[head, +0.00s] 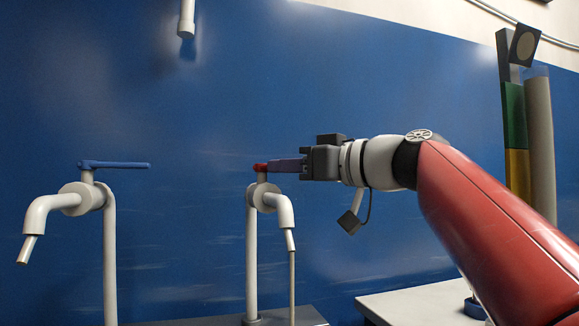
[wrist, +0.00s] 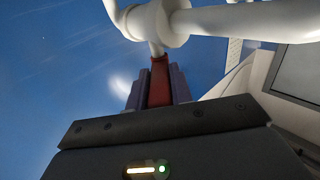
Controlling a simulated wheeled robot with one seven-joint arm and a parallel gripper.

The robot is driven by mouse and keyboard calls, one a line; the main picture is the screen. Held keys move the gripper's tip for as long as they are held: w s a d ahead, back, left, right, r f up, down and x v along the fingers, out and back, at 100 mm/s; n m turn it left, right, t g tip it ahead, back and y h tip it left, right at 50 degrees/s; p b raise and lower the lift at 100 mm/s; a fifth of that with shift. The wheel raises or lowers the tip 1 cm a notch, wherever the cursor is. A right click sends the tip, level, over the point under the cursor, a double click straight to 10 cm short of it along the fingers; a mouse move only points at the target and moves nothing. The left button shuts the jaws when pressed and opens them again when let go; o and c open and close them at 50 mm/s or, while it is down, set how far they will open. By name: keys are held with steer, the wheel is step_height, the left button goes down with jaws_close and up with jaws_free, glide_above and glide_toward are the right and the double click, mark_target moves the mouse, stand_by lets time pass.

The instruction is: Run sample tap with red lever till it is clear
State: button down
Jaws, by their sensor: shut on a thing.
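The sample tap with the red lever is a white tap (head: 271,193) on an upright pipe in the middle of the head view. Its red lever (head: 261,167) points right, toward my gripper (head: 285,165). My gripper is shut on the lever, with its purple fingers along both sides of it. The wrist view also shows the red lever (wrist: 159,82) between the fingers, below the white tap body. A thin pale stream (head: 292,285) falls from the spout and leaves the bottom of the picture. It looks whitish-grey; I cannot tell how clear it is.
A second white tap (head: 85,198) with a blue lever (head: 115,165) stands to the left, with no stream visible. A white pipe end (head: 187,20) hangs above. A pale bench (head: 410,302) is at lower right, with a tall grey cylinder (head: 540,145) behind my arm.

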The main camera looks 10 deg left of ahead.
steer(key=shift+s+a+f+m+t+h+b, duration=0.15)
steer(key=shift+s+m+t+h+b, duration=0.3)
steer(key=shift+t, duration=0.25)
steer(key=shift+s+a+m+t+h, duration=0.1)
steer(key=shift+a+m+t+h, duration=0.05)
steer(key=shift+m+t+h, duration=0.4)
steer(key=shift+s+a+m+t+h, duration=0.15)
steer(key=shift+m+t+h, duration=0.15)
steer(key=shift+m+t, duration=0.3)
steer(key=c, duration=1.2)
jaws_free()
steer(key=shift+c, duration=0.2)
steer(key=b+v, duration=0.2)
steer(key=v, duration=0.5)
steer(key=shift+s+d, duration=0.25)
steer(key=shift+d, duration=0.1)
